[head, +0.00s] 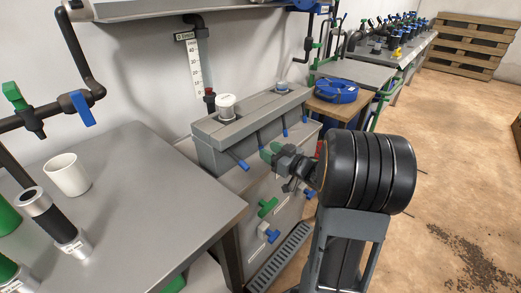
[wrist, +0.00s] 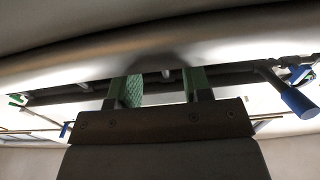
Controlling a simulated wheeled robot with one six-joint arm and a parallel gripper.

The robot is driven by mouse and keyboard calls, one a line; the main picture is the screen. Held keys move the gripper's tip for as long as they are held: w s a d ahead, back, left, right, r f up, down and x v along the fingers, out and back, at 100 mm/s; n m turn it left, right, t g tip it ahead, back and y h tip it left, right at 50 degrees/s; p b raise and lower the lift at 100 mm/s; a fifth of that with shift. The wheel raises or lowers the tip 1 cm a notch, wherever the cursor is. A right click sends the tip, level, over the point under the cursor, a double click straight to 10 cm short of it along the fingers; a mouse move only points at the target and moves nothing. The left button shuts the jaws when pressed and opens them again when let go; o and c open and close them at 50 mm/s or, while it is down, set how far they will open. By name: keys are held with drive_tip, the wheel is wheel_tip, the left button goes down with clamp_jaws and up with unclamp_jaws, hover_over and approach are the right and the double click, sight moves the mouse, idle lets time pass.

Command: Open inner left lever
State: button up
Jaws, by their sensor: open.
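The grey manifold box (head: 228,130) stands in the middle of the head view with a row of blue-ended levers along its front. The inner left lever (head: 259,138) shows as a thin dark stem; its lower end is hidden at my gripper. My gripper (head: 271,153), with green finger pads, is open in front of it, close to that lever. In the wrist view the two fingers (wrist: 165,90) stand apart. Whether the lever is between them I cannot tell. A blue lever handle (wrist: 294,99) lies to the right of the fingers there, clear of them.
The leftmost lever (head: 238,160) and the levers to the right (head: 284,130) are close beside my gripper. Green (head: 267,207) and blue (head: 269,233) valve handles sit lower on the front. A grey table (head: 150,200) with a white cup (head: 67,175) stands left. Open floor lies right.

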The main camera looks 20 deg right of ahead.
sight(260, 142)
drive_tip(key=shift+b+x, duration=0.35)
drive_tip(key=shift+x, duration=1.8)
clamp_jaws()
